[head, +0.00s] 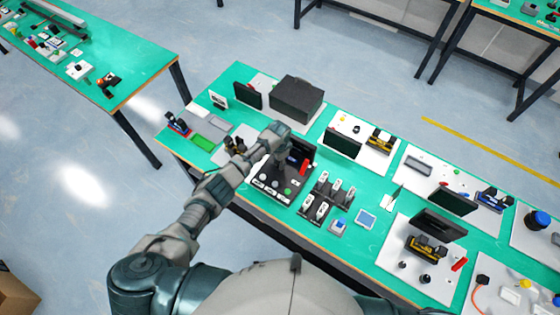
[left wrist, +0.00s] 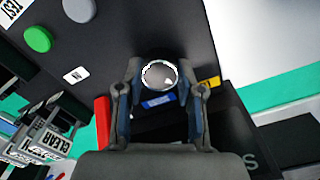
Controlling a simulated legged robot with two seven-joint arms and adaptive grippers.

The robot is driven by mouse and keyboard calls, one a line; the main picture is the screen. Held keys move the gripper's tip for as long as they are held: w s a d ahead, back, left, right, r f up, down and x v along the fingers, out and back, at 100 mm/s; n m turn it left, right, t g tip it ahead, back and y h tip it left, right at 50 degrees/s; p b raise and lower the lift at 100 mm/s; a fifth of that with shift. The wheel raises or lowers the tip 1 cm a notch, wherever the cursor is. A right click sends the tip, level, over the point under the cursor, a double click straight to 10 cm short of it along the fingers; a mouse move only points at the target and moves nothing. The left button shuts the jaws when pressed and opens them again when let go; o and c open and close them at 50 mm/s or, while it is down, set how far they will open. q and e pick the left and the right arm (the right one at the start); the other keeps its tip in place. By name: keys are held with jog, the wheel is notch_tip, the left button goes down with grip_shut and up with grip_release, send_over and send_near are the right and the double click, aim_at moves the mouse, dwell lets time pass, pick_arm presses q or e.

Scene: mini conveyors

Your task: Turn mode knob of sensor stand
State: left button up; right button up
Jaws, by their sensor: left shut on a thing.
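The sensor stand is a dark panel (head: 268,172) in the middle of the green bench, with buttons and white labels along its front edge. It also fills the upper left of the left wrist view (left wrist: 110,48). A round silver-rimmed knob (left wrist: 160,75) shows there between the fingertips. My left gripper (head: 283,158) is over the panel, hiding the knob in the head view. In the left wrist view my left gripper (left wrist: 162,82) is shut on the knob, one finger on each side. My right gripper is in neither view.
A green button (left wrist: 38,39) and a red piece (left wrist: 102,120) are near the gripper. Black holders with white labelled pieces (head: 322,190) stand right of the panel. A black box (head: 297,98) stands behind. Screens and small devices crowd the bench to the right.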

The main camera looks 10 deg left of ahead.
pick_arm(q)
jog(key=o, duration=1.2)
jog(key=shift+a, duration=0.1)
jog(key=shift+c, duration=0.2)
notch_tip(320, 180, up, 12)
